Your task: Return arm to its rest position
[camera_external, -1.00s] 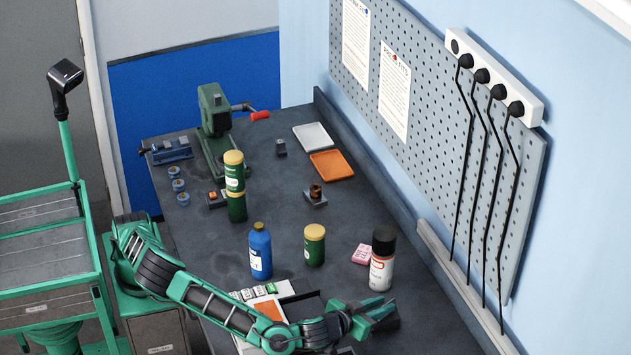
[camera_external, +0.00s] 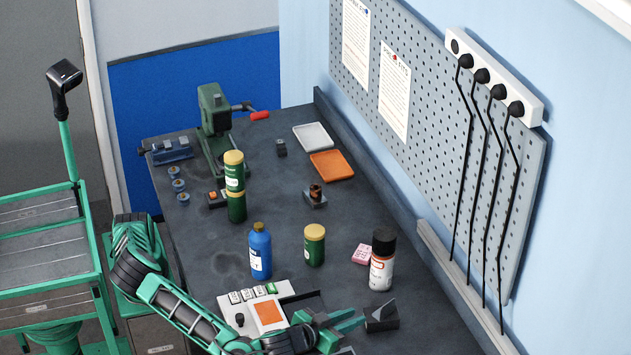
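My arm reaches from its base at the lower left across the front of the dark bench. My gripper (camera_external: 358,316) is low over the front of the bench, its green fingers pointing right. The fingers look slightly apart with nothing between them. The tips are just left of a dark block with a grey wedge-shaped top (camera_external: 382,317), and a small gap seems to separate them. My forearm and wrist run along the bottom edge of the picture, partly cut off.
A white panel with an orange square (camera_external: 287,297) lies beside my wrist. A blue bottle (camera_external: 260,252), a green jar (camera_external: 314,246), stacked green cans (camera_external: 235,207) and a black-capped spray can (camera_external: 382,272) stand behind. The pegboard wall (camera_external: 440,130) bounds the right.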

